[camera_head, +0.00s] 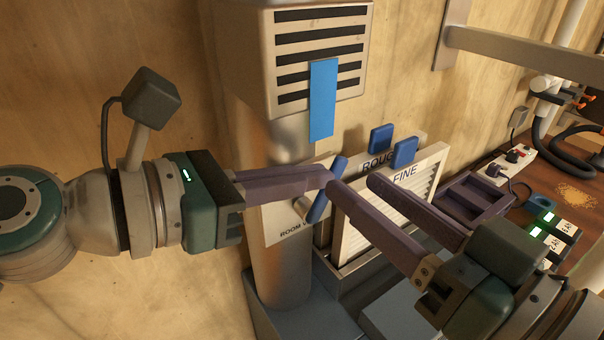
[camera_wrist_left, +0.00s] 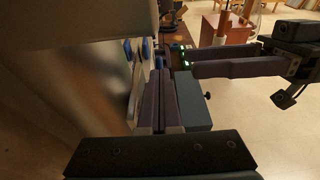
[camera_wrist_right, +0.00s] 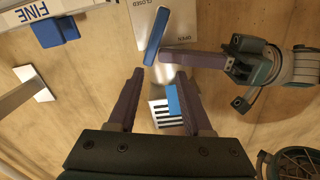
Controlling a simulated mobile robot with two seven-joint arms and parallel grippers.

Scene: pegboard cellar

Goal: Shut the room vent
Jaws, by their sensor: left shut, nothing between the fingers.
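The room vent lever (camera_head: 326,190) is a blue handle on a pale plate (camera_head: 283,222) marked "ROOM V…", the rest hidden. It is tilted in the head view. In the right wrist view the lever (camera_wrist_right: 157,35) slants across a plate with "CLOSED" and "OPEN" labels. My left gripper (camera_head: 326,178) is shut and empty, its tips at the lever; I cannot tell whether they touch. In the left wrist view its fingers (camera_wrist_left: 165,76) lie together. My right gripper (camera_head: 352,183) is open and empty just right of the lever; its fingers (camera_wrist_right: 159,74) are spread.
A slatted metal hood (camera_head: 320,50) with a hanging blue strip (camera_head: 323,100) stands above. Two blue handles, "ROUGH" (camera_head: 381,139) and "FINE" (camera_head: 404,152), sit right of the lever by a white filter panel (camera_head: 362,225). A purple tray (camera_head: 478,196) is on the bench at right.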

